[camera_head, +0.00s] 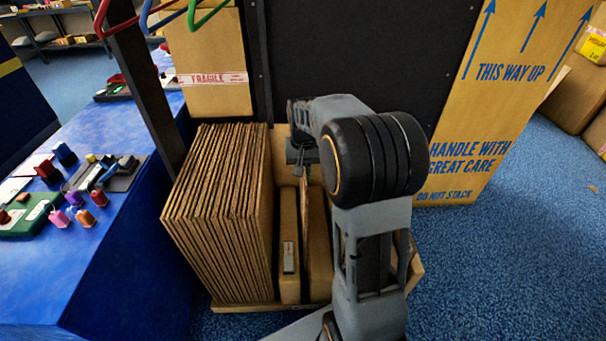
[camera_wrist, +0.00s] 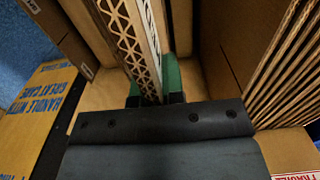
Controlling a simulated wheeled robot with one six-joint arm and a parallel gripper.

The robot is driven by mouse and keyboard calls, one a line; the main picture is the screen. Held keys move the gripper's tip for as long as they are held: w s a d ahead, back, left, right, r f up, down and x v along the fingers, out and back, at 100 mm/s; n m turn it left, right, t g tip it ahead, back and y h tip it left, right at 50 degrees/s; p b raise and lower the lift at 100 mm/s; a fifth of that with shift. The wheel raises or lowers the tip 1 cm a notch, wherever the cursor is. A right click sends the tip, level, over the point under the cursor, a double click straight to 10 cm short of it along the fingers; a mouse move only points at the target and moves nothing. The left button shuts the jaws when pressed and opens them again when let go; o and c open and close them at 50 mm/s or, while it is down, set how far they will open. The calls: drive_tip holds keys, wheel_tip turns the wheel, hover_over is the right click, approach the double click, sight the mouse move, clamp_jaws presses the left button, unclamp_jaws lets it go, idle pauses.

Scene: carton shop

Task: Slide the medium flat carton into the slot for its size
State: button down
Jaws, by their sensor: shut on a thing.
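My gripper (camera_head: 303,165) points down over the wooden rack (camera_head: 240,307), partly hidden by my arm in the head view. In the wrist view, my gripper (camera_wrist: 157,98) is shut on a flat carton (camera_wrist: 128,42), whose corrugated edge faces the camera. In the head view the held carton (camera_head: 304,205) shows only as a thin upright edge below the jaws. It hangs between a labelled divider (camera_head: 289,225) on the left and another brown panel (camera_head: 319,245) on the right. I cannot tell whether its lower edge touches the rack floor.
A thick row of upright flat cartons (camera_head: 222,205) fills the rack's left side; they show on the right in the wrist view (camera_wrist: 290,75). A blue table (camera_head: 110,255) with small items stands left. A large printed carton (camera_head: 485,110) stands behind right. Blue floor is clear at right.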

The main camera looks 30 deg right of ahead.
wheel_tip(320, 180, up, 29)
drive_tip(key=p, duration=2.5)
